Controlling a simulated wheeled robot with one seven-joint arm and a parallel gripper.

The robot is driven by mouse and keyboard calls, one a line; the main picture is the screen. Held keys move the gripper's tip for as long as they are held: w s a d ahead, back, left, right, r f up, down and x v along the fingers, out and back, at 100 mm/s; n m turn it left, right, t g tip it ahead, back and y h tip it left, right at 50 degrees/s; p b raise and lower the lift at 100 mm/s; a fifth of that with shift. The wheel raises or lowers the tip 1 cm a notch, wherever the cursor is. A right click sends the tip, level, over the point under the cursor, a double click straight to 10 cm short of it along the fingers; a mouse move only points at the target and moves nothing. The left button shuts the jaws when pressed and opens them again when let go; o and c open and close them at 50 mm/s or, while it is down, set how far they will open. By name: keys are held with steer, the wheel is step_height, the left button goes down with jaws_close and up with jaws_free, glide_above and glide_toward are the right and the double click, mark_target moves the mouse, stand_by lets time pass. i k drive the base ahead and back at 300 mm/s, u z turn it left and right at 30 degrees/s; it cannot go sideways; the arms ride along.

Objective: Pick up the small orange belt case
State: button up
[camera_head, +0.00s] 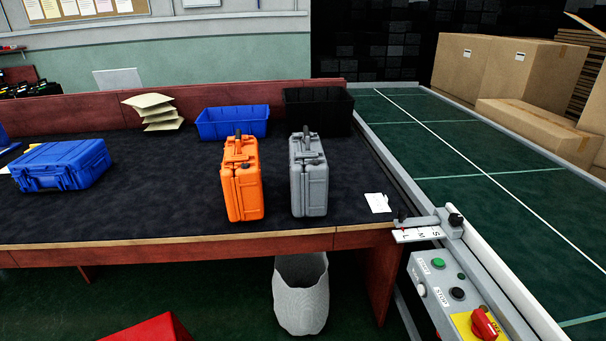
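An orange case (242,190) stands upright on the dark table top (120,215), near its front edge, with its handle up. A grey case (309,185) of similar size stands upright just to its right, with a narrow gap between them. A larger blue case (62,166) lies flat at the left of the table. My gripper is not in view.
A blue bin (232,122) and a black bin (318,110) stand behind the upright cases. A green conveyor (480,170) with a control box (455,290) lies to the right. A white basket (301,295) stands under the table's front edge. Cardboard boxes (510,70) stand at back right.

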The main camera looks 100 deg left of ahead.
mark_target(241, 172)
steer(key=u, duration=3.6)
steer(key=k, duration=0.9)
steer(key=i, duration=0.9)
steer(key=z, duration=0.05)
